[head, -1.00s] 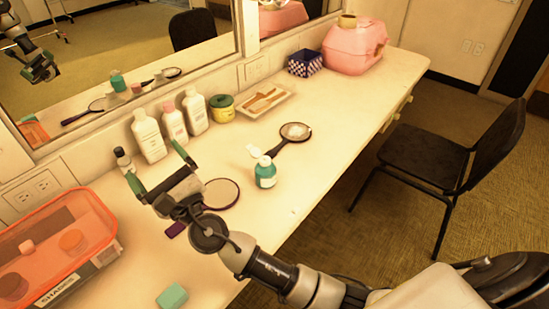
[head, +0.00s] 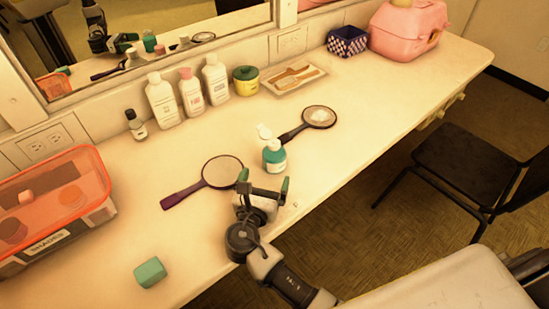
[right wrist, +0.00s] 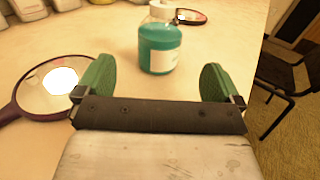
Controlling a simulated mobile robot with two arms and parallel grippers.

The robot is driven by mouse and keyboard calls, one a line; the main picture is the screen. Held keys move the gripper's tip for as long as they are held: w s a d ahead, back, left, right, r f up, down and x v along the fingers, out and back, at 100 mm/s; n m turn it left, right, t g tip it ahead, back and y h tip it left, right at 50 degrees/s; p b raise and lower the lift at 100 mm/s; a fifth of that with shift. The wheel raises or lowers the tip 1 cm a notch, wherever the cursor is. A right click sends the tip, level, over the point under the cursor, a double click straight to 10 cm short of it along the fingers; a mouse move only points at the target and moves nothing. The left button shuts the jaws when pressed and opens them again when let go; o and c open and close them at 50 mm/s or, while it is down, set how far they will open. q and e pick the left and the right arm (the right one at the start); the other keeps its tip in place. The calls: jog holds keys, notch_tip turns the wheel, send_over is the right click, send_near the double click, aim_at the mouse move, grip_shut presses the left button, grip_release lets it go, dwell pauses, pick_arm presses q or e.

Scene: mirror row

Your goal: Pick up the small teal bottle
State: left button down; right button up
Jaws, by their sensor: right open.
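The small teal bottle (head: 274,158) stands upright on the table with a white label. A white piece (head: 263,131), perhaps its cap or pump top, shows just behind it. My right gripper (head: 264,181) is open and empty, low over the table on the near side of the bottle. In the right wrist view the teal bottle (right wrist: 160,45) stands ahead of the two green fingertips (right wrist: 155,80), between their lines and not touching them. My left gripper is not clearly seen in the head view.
A purple-handled mirror (head: 221,171) lies left of my gripper, a dark mirror (head: 319,117) beyond the bottle. White bottles (head: 162,101) line the wall. An orange bin (head: 50,200) and teal block (head: 150,272) are at left. A chair (head: 470,170) stands right of the table.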

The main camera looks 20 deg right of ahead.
aim_at(274, 154)
jog(key=shift+w+d+r, duration=0.15)
jog(key=shift+w+d, duration=0.1)
jog(key=shift+w, duration=0.15)
jog(key=x, duration=0.6)
jog(key=shift+w+d, duration=0.2)
jog(key=shift+w, duration=0.05)
jog(key=c, duration=1.1)
pick_arm(q)
jog(key=shift+d+r, duration=0.2)
jog(key=shift+d, duration=0.1)
pick_arm(e)
jog(key=shift+c, duration=0.2)
